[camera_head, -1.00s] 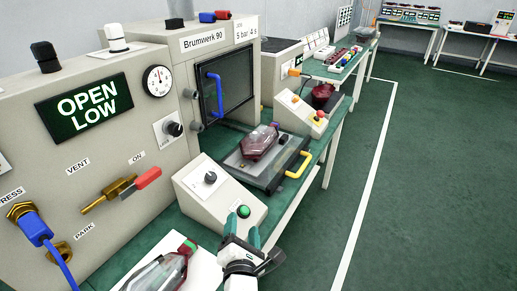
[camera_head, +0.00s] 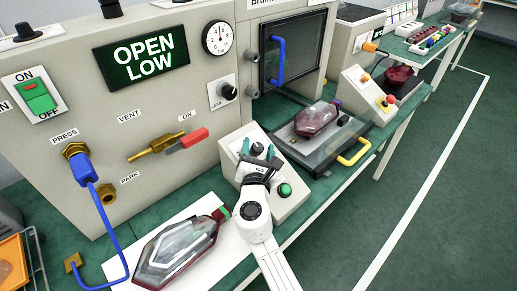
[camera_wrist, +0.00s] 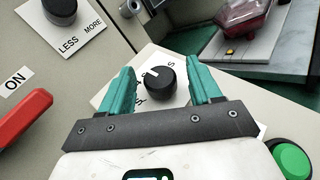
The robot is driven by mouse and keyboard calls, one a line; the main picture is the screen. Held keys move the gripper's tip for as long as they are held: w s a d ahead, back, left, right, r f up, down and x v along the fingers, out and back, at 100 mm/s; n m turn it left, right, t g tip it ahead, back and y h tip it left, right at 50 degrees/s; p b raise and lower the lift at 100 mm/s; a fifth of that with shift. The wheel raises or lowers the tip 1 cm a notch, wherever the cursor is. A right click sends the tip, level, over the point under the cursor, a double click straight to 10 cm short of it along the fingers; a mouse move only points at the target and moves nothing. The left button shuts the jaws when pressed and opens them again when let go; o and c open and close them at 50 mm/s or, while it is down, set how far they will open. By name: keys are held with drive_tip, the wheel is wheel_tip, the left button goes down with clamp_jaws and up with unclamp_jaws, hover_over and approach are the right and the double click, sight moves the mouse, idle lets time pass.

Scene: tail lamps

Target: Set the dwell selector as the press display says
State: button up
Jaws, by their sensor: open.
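The press display (camera_head: 149,59) reads "OPEN LOW" in white on dark green. The black dwell selector knob (camera_wrist: 162,82) sits on a sloped control box (camera_head: 297,203) beside a green button (camera_head: 285,190). Its white pointer mark faces up and left in the wrist view. Lettering around it is partly hidden by the knob and my fingers. My gripper (camera_head: 257,150) is open over the box, its teal fingers on either side of the knob in the wrist view. I cannot tell whether they touch it.
Another black knob (camera_head: 228,92) marked LESS and MORE is on the press face. A red-handled valve lever (camera_head: 193,138) points to ON. A clear and dark red lamp (camera_head: 180,250) lies on a white board in front. Another lamp (camera_head: 317,118) rests on the tray at right.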

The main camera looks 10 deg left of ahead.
drive_tip(key=shift+w, duration=0.4)
drive_tip(key=shift+a, duration=0.1)
drive_tip(key=c, duration=1)
drive_tip(key=shift+o, duration=0.2)
